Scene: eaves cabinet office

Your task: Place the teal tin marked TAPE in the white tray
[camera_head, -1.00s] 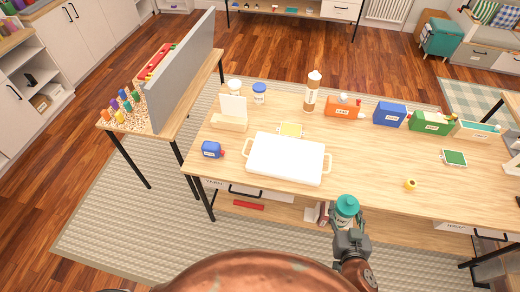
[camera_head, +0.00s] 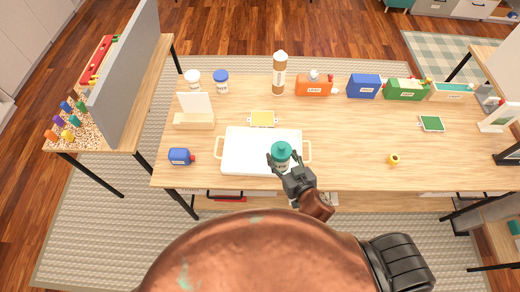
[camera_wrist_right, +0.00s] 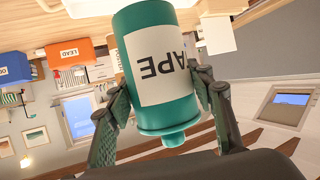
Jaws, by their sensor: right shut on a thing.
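The teal tin marked TAPE (camera_head: 281,153) is upright in my right gripper (camera_head: 284,164), over the right part of the white tray (camera_head: 245,150). In the right wrist view the tin (camera_wrist_right: 157,65) shows upside down, with its white label between both fingers of the gripper (camera_wrist_right: 160,100). The right gripper is shut on the tin. I cannot tell whether the tin's base touches the tray floor. The tray is otherwise empty, with a wooden handle at each end. My left gripper is not in view.
A tall brown bottle (camera_head: 279,74), an orange box (camera_head: 313,86) and a blue box (camera_head: 363,87) stand along the back. The table right of the tray is mostly clear.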

